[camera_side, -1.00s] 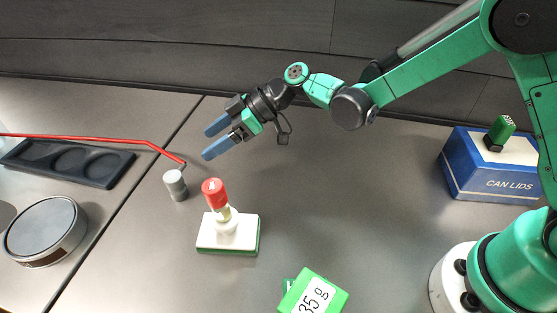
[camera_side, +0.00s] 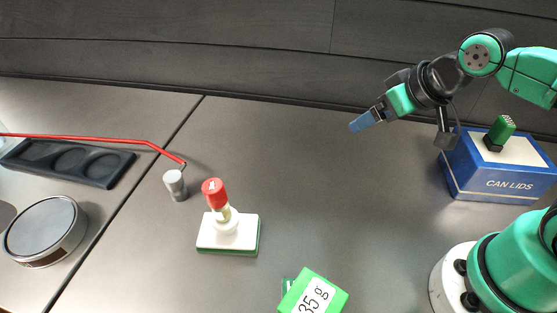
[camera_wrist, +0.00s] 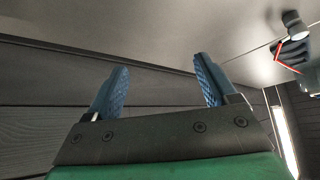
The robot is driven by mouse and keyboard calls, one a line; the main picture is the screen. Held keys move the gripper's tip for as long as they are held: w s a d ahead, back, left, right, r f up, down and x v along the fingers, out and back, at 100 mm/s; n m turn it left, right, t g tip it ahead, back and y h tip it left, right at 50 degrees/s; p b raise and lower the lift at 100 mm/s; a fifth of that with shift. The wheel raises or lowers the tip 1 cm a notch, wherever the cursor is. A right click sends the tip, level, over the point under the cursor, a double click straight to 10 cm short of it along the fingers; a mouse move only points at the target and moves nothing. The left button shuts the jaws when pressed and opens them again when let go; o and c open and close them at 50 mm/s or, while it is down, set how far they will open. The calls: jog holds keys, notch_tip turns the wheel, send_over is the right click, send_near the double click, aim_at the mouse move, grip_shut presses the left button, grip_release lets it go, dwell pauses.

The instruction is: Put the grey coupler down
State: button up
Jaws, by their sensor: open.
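A small grey cylinder (camera_side: 175,185), which looks like the grey coupler, stands on the bench left of centre in the side view. The end of a thin red line (camera_side: 110,138) meets or passes just behind its top; I cannot tell which. My gripper (camera_side: 361,123) is in the air at the upper right, well away from the cylinder, its blue fingers pointing left. In the wrist view my gripper (camera_wrist: 160,66) has its two blue fingers wide apart with nothing between them. The cylinder is not clearly seen in the wrist view.
A white block (camera_side: 227,246) with a red-topped stem (camera_side: 213,193) stands right of the cylinder. A blue CAN LIDS box (camera_side: 480,176) bears a green-handled item (camera_side: 501,131). A green 35 g box (camera_side: 325,290), a round tin (camera_side: 45,231) and a black tray (camera_side: 70,163) lie around. The bench centre is clear.

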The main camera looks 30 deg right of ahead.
dwell(0.3)
jog(key=n+t+y, duration=0.2)
jog(key=n+y, duration=0.6)
send_near(166, 178)
jog(key=w+d, duration=0.3)
jog(key=w, duration=0.2)
jog(key=a+f, duration=0.1)
jog(key=a+f+n+y, duration=0.1)
jog(key=a, duration=0.1)
jog(key=a+f+y, duration=0.1)
jog(key=a+f, duration=0.1)
jog(key=shift+s+n, duration=0.3)
jog(key=shift+x, duration=2.75)
grip_shut()
